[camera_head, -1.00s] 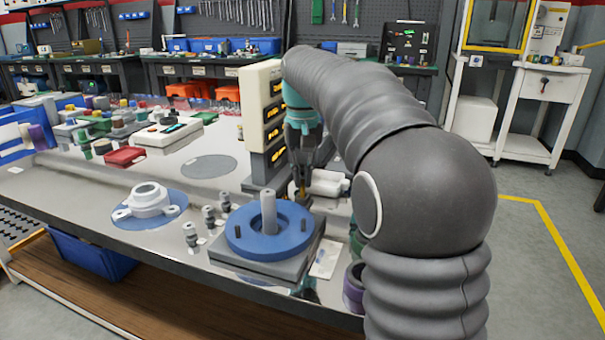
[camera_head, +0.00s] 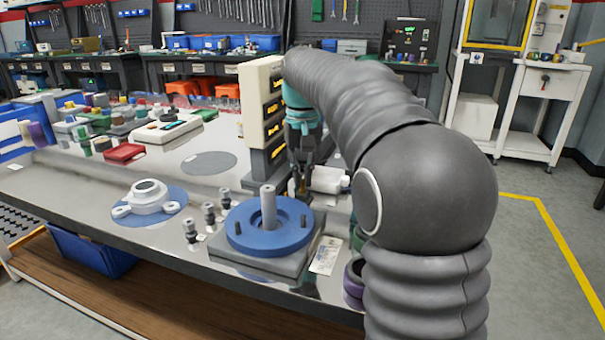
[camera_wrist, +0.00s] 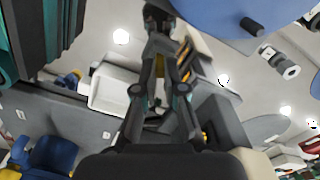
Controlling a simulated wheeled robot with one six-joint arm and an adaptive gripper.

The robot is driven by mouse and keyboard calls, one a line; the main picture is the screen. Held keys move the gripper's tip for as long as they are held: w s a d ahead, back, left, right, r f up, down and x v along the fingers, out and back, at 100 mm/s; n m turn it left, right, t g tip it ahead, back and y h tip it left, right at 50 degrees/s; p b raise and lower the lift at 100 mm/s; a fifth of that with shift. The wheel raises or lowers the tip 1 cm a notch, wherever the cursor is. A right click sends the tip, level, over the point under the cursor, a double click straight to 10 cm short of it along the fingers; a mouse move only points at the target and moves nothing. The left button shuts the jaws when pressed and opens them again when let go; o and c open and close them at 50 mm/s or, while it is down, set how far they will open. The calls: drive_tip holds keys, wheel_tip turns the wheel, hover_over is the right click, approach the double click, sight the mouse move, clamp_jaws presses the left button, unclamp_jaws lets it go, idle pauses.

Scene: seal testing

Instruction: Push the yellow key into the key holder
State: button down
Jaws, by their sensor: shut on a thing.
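My gripper (camera_head: 302,182) points down just right of the tower's foot in the head view. In the wrist view its fingers (camera_wrist: 161,52) are shut on a small yellow piece, which looks like the yellow key (camera_wrist: 160,66). Most of the key is hidden between the fingers. A tall beige and dark grey tower with several yellow-marked slots (camera_head: 274,111) stands close to the left of my gripper and may be the key holder. In the wrist view, its yellow-marked side (camera_wrist: 190,72) is right of the fingers. I cannot tell whether the key touches it.
A blue ring (camera_head: 250,239) with an upright grey pin sits on a grey block in front of my gripper. Several small metal fittings (camera_head: 209,214) and a white flanged part (camera_head: 148,196) are to its left. A white cylinder (camera_head: 326,180) lies close right of my gripper.

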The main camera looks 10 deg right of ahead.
drive_tip(key=shift+f, duration=0.3)
drive_tip(key=shift+r, duration=0.15)
drive_tip(key=shift+r+p, duration=1.05)
drive_tip(key=shift+r, duration=1.05)
